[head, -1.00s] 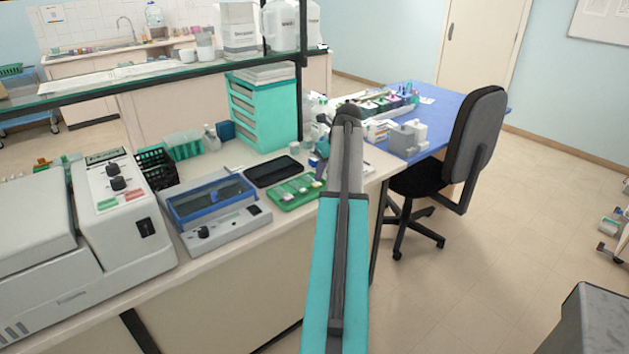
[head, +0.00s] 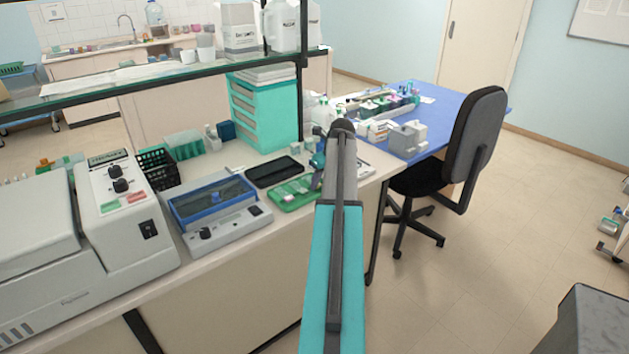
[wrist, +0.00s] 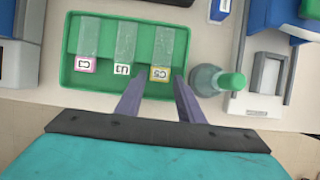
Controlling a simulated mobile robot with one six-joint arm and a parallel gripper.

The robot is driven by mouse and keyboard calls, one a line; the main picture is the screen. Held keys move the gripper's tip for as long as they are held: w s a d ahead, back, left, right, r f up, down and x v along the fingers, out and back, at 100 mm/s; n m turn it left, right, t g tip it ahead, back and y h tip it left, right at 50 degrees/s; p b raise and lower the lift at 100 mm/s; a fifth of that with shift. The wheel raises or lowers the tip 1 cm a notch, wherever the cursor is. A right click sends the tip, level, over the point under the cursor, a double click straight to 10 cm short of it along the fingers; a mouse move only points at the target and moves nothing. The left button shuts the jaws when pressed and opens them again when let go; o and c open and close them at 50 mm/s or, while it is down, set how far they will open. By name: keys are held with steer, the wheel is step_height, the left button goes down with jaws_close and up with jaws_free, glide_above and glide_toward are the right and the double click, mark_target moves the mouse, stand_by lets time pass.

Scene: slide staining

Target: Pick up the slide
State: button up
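Three glass slides lie side by side in a green tray (wrist: 75,98), seen in the wrist view. The left slide (wrist: 89,38) has a pink-edged label, the middle slide (wrist: 125,42) a white label, and the right slide (wrist: 163,45) a yellow label. My gripper (wrist: 158,82) is open and empty. Its two fingers point at the tray's near edge, on either side of the space just below the yellow-labelled slide. In the head view the green tray (head: 283,203) sits on the bench, and my arm hides part of the area to its right.
A bottle with a green cap (wrist: 232,84) stands close right of the tray. A grey holder (wrist: 262,85) lies farther right. A black flat device (head: 274,172) lies behind the tray, and a grey-blue instrument (head: 215,210) stands to its left.

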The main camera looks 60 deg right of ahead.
stand_by(0.5)
steer(key=c, duration=0.8)
steer(key=shift+r, duration=0.15)
steer(key=shift+r+b, duration=0.55)
steer(key=shift+r, duration=0.9)
steer(key=shift+a+r, duration=0.1)
steer(key=shift+a, duration=0.15)
steer(key=a+b, duration=0.1)
steer(key=a, duration=0.4)
steer(key=s+a+r, duration=0.1)
steer(key=a, duration=0.4)
steer(key=s+a+b, duration=0.1)
steer(key=a, duration=0.4)
steer(key=shift+s+a+r+b, duration=0.15)
steer(key=shift+s+r+b, duration=0.1)
steer(key=shift+b, duration=0.05)
steer(key=shift+w, duration=0.1)
